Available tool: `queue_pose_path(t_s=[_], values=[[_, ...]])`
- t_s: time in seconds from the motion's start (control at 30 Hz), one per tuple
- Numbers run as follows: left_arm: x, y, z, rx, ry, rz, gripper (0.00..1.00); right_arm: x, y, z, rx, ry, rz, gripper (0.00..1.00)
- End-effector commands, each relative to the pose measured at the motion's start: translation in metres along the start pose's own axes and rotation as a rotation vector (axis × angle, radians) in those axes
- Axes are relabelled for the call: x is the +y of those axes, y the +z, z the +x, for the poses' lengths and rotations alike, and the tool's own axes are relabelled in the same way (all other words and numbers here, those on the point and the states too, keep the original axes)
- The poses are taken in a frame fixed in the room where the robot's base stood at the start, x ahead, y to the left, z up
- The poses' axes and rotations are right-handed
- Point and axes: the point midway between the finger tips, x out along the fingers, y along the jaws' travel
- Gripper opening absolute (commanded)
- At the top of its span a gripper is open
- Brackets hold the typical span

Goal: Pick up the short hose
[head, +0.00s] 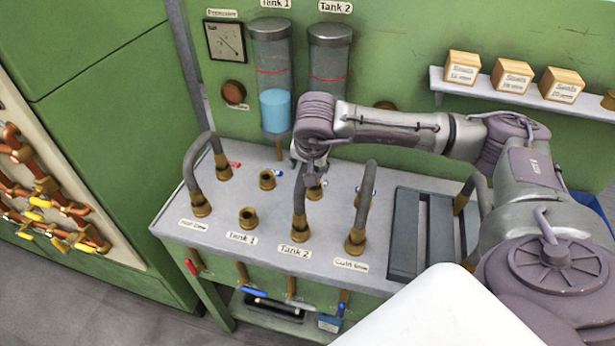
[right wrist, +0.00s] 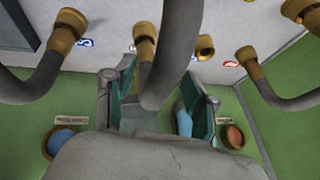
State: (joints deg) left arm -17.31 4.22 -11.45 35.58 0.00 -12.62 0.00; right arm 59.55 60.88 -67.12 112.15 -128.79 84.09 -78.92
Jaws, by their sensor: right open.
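Several grey hoses with brass ends arch over the grey bench top (head: 225,240). The middle hose (head: 299,205) stands at the Tank 2 label; I cannot tell by name which hose is the short one. My right gripper (head: 306,170) is over the far part of this middle hose, and its fingers are mostly hidden in the head view. In the right wrist view the gripper (right wrist: 165,88) is open, and the middle hose (right wrist: 165,60) passes between or just in front of its green-padded fingers. I cannot tell whether they touch it. My left gripper is not in view.
A hose (head: 192,160) stands to the left and another (head: 364,200) close to the right. Two empty brass fittings (head: 248,217) (head: 267,180) are left of the middle hose. Tanks (head: 272,60) hang behind. A dark slatted panel (head: 420,232) lies on the right.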

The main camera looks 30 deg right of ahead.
Motion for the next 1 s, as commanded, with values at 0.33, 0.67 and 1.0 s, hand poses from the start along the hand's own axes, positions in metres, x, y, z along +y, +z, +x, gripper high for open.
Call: queue_pose_path(t_s=[0.33,0.67,1.0], values=[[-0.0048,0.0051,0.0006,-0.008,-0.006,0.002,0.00,-0.0001,0.0004,-0.0001,0.000,0.000,0.000,0.22],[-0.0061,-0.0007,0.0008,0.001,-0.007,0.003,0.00,0.0000,0.0002,-0.0002,0.000,0.000,0.000,0.00],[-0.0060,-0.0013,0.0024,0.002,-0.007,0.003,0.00,-0.0012,-0.0016,-0.0027,0.002,-0.002,0.001,0.00]])
